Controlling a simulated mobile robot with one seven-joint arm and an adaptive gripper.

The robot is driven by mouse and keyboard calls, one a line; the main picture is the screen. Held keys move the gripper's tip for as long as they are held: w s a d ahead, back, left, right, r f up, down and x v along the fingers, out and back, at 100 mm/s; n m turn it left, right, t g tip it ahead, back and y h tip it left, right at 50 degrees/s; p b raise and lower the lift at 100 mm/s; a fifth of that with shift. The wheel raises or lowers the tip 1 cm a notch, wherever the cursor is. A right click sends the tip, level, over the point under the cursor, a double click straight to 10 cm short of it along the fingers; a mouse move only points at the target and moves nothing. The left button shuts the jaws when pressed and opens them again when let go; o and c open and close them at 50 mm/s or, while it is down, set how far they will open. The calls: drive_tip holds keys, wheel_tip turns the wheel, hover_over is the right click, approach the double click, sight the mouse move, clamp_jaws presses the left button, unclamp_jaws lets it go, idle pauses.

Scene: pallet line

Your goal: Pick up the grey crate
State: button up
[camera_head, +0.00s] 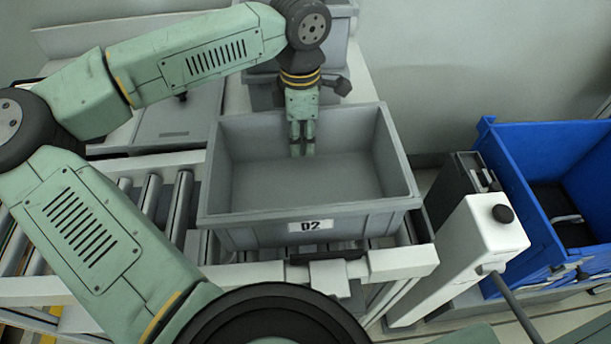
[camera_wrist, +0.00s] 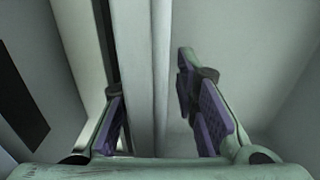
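The grey crate (camera_head: 308,225), labelled "02", sits upright and looks empty on the roller conveyor in the head view. My gripper (camera_head: 302,148) points down at the crate's back wall, with finger parts showing in front of the wall's inner face. In the wrist view, my gripper (camera_wrist: 150,78) is open, and the crate's wall (camera_wrist: 160,50) runs between its two fingers. The right finger is on the inner side and the left finger on the outer side. Gaps show between the fingers and the wall. The far finger is hidden in the head view.
More grey crates (camera_head: 262,88) stand behind. A grey flat-topped unit (camera_head: 180,115) is left of them. Conveyor rollers (camera_head: 180,205) are bare at the left. A white post (camera_head: 480,235) and a blue bin (camera_head: 520,190) stand at the right.

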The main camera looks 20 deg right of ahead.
drive_tip(key=shift+c, duration=0.3)
clamp_jaws()
idle(0.5)
